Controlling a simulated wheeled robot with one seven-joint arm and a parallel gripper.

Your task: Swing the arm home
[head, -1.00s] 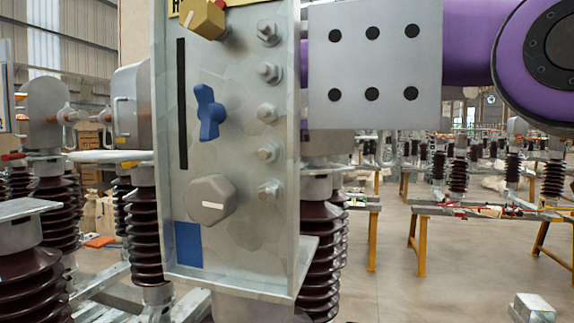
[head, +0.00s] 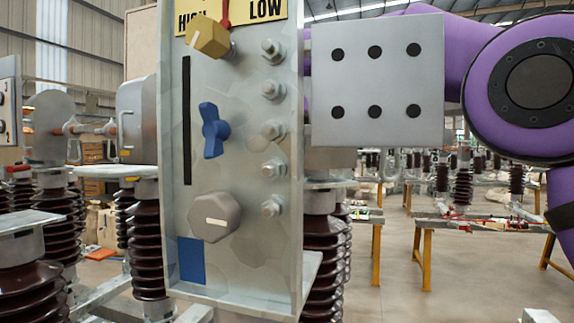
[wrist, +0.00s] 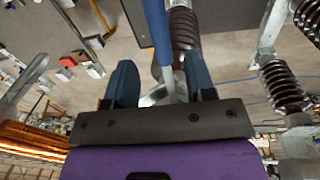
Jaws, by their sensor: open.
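My gripper (wrist: 160,88) shows in the wrist view as two dark blue fingers set apart on a dark bar, with my purple wrist below. It is open. A blue rod-like shape and a brown ribbed insulator show beyond and between the fingers; I cannot tell whether anything touches them. My purple arm is at the upper right of the head view, where the fingers are not seen. A metal panel (head: 243,245) stands in front, with a yellow knob (head: 208,37), a blue handle (head: 213,130) and a grey knob (head: 214,217).
Brown ribbed insulators (head: 147,240) stand left of and behind the panel. A grey plate with several black holes (head: 375,130) is right of the panel. Workbenches with yellow legs (head: 427,258) stand farther back. Open floor (head: 400,285) lies at the lower right.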

